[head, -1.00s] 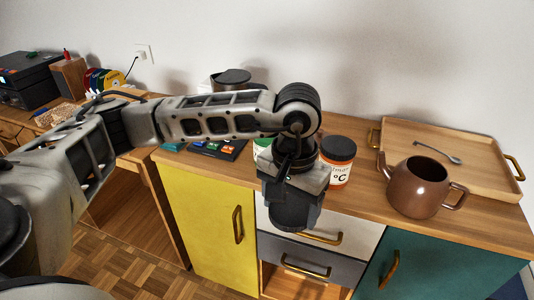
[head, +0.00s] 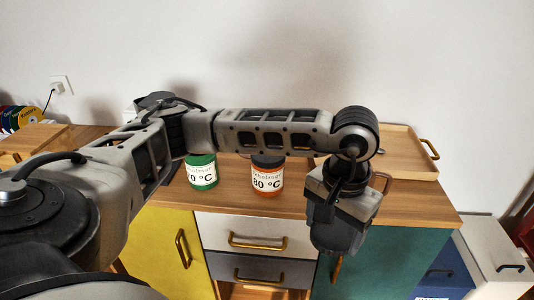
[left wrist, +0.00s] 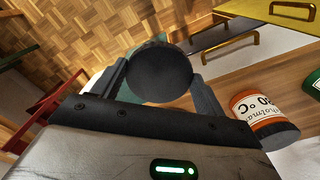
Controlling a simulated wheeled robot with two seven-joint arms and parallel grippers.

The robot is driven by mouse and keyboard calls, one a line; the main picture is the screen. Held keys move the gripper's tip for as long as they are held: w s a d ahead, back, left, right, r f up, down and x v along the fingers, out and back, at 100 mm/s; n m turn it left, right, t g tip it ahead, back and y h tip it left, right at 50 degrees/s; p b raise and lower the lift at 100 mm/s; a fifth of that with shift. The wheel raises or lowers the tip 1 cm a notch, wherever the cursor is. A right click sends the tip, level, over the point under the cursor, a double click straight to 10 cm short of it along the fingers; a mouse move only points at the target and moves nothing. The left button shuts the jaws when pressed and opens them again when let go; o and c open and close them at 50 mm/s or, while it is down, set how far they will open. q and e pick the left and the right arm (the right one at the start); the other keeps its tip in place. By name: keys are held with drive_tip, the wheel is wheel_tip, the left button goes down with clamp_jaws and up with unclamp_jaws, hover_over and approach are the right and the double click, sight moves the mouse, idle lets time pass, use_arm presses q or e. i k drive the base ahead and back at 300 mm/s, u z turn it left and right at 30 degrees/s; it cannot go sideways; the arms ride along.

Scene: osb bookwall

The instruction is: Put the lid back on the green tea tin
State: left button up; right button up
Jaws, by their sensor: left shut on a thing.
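The green tea tin (head: 202,173) stands upright on the counter in the head view. The arm covers its top edge, so I cannot tell whether it is open. A sliver of the green tin (left wrist: 314,84) shows at the right edge of the left wrist view. My left gripper (head: 338,238) hangs to the right of both tins, in front of the counter. In the left wrist view a dark round lid (left wrist: 160,72) sits between its two fingers, and the gripper is shut on it. My right gripper is not in view.
An orange tin (head: 267,180) with a dark lid stands right of the green tin, between it and my left gripper. A wooden tray (head: 400,142) lies behind the arm at the right. Drawer handles (head: 258,241) stick out below the counter.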

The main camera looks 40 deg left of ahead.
sight(202, 169)
drive_tip(key=z, duration=0.95)
drive_tip(key=k, duration=0.75)
drive_tip(key=u, duration=2.25)
